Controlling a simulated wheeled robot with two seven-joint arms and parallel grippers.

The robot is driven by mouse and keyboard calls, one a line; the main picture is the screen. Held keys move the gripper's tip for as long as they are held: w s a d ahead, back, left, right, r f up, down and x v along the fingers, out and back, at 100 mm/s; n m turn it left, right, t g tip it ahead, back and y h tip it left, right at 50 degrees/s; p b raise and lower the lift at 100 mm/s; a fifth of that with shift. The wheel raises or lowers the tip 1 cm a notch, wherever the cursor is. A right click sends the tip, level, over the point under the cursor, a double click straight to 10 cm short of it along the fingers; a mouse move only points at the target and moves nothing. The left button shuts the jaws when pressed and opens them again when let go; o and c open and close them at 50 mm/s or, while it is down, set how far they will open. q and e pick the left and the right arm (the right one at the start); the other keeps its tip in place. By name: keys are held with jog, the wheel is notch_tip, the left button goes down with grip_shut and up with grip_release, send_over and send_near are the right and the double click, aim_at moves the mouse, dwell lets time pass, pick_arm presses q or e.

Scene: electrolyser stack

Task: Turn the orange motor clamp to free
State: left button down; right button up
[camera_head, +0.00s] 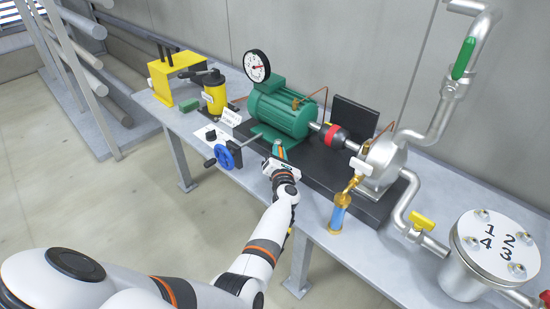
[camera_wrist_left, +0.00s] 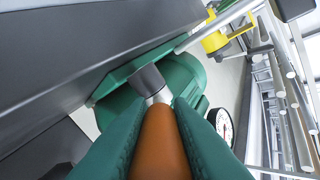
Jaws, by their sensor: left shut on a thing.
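The orange motor clamp (camera_wrist_left: 160,145) shows in the left wrist view as a rounded orange handle. It lies between the two green fingers of my left gripper (camera_wrist_left: 165,120), which are shut on it. A grey metal end (camera_wrist_left: 148,82) sticks out past the handle toward the green motor (camera_wrist_left: 185,80). In the head view my left gripper (camera_head: 278,158) is at the front foot of the green motor (camera_head: 278,112). There the gripper mostly hides the clamp, so I cannot tell its angle. My right gripper is not in view.
A dark base (camera_head: 330,172) carries the motor, coupling and silver pump (camera_head: 382,165). A brass fitting with a blue bowl (camera_head: 340,212) stands to the right. The grey bench (camera_head: 310,225) has bare surface along its front.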

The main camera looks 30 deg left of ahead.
pick_arm(q)
jog(key=shift+w+d+f+n+g+y+b, duration=0.15)
jog(key=shift+d+f+n+g+y+b, duration=0.15)
jog(key=shift+n+g+y, duration=0.15)
jog(key=shift+n+y, duration=0.25)
jog(key=shift+w+d+g+y+b, duration=0.15)
jog(key=shift+g+y+b, duration=0.2)
jog(key=shift+b, duration=0.2)
jog(key=shift+w+r+n+g+y+b, duration=0.1)
jog(key=shift+r+n+g+y+b, duration=0.1)
jog(key=shift+n+g+y+b, duration=0.25)
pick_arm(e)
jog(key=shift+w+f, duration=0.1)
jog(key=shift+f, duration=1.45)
pick_arm(q)
jog(key=c, duration=1.3)
grip_release()
jog(key=shift+r, duration=0.1)
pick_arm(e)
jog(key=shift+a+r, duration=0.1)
